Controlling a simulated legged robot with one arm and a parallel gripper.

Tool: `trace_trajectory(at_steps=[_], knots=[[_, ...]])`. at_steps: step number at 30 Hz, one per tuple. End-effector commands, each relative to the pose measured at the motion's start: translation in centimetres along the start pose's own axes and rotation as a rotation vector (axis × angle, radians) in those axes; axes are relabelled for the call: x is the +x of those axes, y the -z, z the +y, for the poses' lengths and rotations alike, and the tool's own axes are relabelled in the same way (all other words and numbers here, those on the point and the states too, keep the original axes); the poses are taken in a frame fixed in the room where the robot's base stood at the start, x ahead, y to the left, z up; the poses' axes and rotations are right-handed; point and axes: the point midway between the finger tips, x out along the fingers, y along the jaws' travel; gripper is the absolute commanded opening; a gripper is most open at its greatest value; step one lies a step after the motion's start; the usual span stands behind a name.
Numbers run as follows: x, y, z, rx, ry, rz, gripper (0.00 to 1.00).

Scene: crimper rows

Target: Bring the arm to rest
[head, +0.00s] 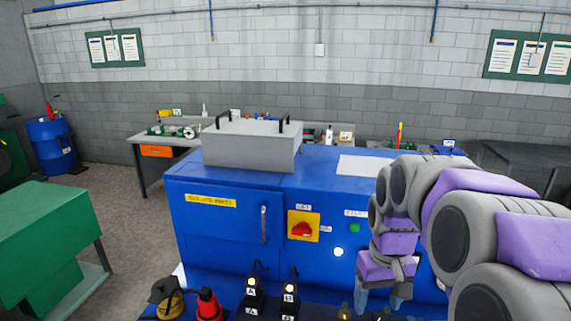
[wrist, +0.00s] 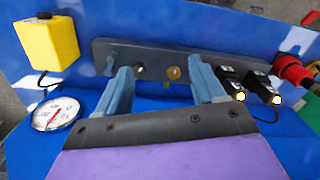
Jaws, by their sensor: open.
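My gripper (wrist: 165,90) is open, with its two blue-grey fingers apart and nothing between them in the wrist view. In the head view my gripper (head: 381,297) points down at the lower right, in front of the blue machine (head: 225,225). In the wrist view the fingers are close to a dark grey bar (wrist: 105,50) with a small knob and a round brass piece (wrist: 174,73). I cannot tell whether the fingers touch the bar. My arm is bent at the right of the head view.
A red piece (head: 207,305) and two black lamps (head: 254,290) marked A and B stand on the blue ledge. In the wrist view a yellow box (wrist: 48,42) and a round gauge (wrist: 56,115) are at the left. A green bench (head: 45,235) stands at left.

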Motion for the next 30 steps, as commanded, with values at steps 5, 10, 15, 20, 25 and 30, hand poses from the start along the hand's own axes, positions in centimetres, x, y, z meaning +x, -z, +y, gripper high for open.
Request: trace_trajectory(at_steps=[5,10,15,20,25,30], knots=[[2.6,-6.4,-3.6,-0.014,-0.001,-0.035,0.69],[5.6,-12.6,-6.0,-0.01,-0.004,-0.065,0.69],[8.9,-18.6,-7.4,0.007,-0.009,-0.096,0.69],[11.2,-22.2,-8.0,0.025,-0.011,-0.113,0.69],[12.1,-23.8,-8.2,0.035,-0.012,-0.122,0.69],[12.1,-23.9,-8.2,0.036,-0.012,-0.122,0.69]])
